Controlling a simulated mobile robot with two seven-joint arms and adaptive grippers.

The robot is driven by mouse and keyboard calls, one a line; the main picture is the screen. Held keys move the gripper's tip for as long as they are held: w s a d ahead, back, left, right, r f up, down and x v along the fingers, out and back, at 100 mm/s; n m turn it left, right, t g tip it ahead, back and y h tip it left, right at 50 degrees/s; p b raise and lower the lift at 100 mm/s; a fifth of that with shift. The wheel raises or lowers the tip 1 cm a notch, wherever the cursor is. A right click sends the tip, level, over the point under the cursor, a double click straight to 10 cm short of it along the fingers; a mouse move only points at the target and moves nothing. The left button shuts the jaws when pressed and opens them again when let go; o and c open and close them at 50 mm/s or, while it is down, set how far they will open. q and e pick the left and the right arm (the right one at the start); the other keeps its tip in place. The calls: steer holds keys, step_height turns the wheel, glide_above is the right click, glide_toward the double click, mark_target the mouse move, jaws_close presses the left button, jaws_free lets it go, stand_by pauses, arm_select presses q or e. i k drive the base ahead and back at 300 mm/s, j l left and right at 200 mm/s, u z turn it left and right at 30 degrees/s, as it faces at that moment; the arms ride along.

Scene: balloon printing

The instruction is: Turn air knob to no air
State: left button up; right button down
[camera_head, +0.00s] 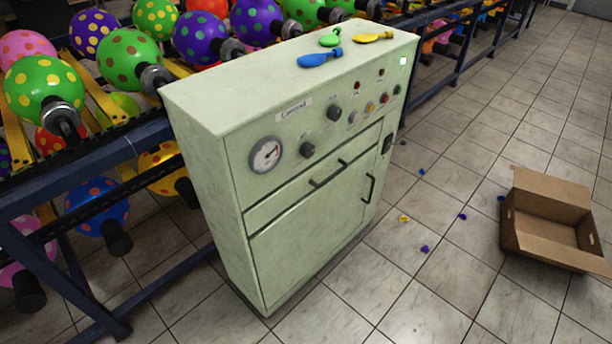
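A pale green control cabinet (290,95) stands in the middle of the view. Its upper front panel carries a round white gauge (266,154) at the left. A dark knob (307,150) sits just right of the gauge, and a second dark knob (334,113) sits higher and further right. I cannot tell which of the two is the air knob. Their pointer directions and labels are too small to read. Neither of my grippers shows in this view.
Deflated balloons, such as a blue one (320,58), lie on the cabinet top. A conveyor rack (90,160) with dotted balloons runs behind and left. An open cardboard box (545,225) sits on the floor at right. Small balloon scraps lie on the otherwise clear tiles.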

mark_target(307, 150)
steer(key=i+l+u, duration=0.1)
steer(key=l, duration=0.2)
steer(key=i+l+u, duration=0.1)
steer(key=l, duration=0.2)
steer(key=i+l+u, duration=0.1)
steer(key=l, duration=0.25)
steer(key=i+l+u, duration=0.1)
steer(key=l, duration=0.25)
steer(key=i, duration=0.05)
